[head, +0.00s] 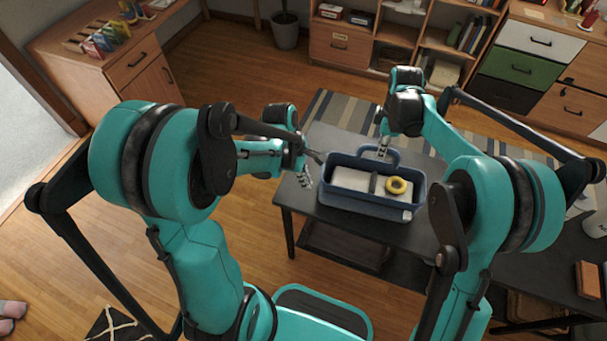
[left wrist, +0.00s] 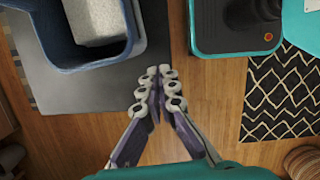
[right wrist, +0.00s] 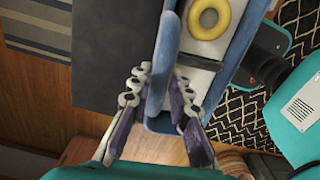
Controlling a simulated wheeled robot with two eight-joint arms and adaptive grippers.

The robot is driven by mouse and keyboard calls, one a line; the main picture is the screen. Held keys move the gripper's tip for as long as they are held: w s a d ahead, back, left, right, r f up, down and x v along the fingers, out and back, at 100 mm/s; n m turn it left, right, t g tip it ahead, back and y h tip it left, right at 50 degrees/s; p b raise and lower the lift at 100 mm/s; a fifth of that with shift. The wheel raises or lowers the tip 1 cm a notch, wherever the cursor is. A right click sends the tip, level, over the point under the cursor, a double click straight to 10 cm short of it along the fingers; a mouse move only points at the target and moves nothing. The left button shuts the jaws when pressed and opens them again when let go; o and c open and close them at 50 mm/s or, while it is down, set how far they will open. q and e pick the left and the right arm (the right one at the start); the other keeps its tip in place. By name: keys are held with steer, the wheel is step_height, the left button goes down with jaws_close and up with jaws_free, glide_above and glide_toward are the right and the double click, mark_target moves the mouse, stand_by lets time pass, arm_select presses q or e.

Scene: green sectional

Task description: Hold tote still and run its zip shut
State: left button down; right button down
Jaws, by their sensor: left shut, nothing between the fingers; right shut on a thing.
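The blue tote (head: 360,204) stands open-topped on a dark table. Inside it are a pale grey block, a dark strip and a yellow ring (head: 398,186). A blue loop handle (head: 392,154) rises on the tote's far side. My right gripper (head: 382,150) is shut on this handle; in the right wrist view its fingers sit on both sides of the blue band (right wrist: 160,55). My left gripper (head: 310,177) is shut and empty beside the tote's left end. In the left wrist view its fingertips (left wrist: 160,80) meet, apart from the tote's wall (left wrist: 130,45). I cannot make out a zip.
The dark table (head: 300,197) has bare room left of the tote. Another dark table (head: 540,262) stands at the right, with a brown item (head: 587,280) on it. Shelves and drawers line the back. Wooden floor lies open at the left.

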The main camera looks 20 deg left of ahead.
arm_select(q)
steer(key=shift+v, duration=1.3)
arm_select(e)
steer(key=c, duration=1.3)
jaws_free()
steer(key=shift+c, duration=0.2)
